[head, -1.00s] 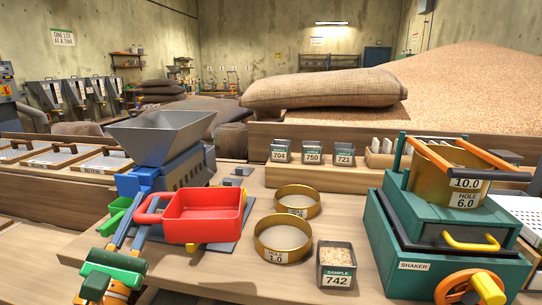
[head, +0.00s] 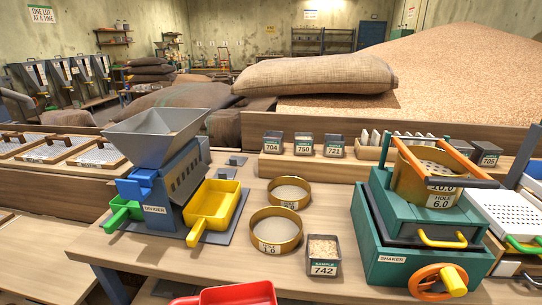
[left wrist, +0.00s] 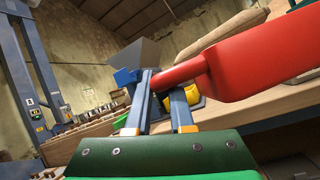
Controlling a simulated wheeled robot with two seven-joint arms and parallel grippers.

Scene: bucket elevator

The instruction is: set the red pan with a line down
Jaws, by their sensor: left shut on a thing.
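The red pan (head: 226,294) is at the bottom edge of the head view, mostly cut off, in front of the bench edge. In the left wrist view the red pan (left wrist: 260,62) fills the upper right, with its handle (left wrist: 180,73) reaching left to my left gripper (left wrist: 163,88). My left gripper is shut on that handle and holds the pan off the bench. No line on the pan shows from these angles. My left gripper is outside the head view, and my right gripper is in neither view.
The bench (head: 160,238) has bare wood at its front left. The grey-blue divider (head: 176,180) stands there with a green pan (head: 121,215) and a yellow pan (head: 213,204). Two brass sieves (head: 276,230), sample box 742 (head: 323,256) and the teal shaker (head: 415,265) stand rightward.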

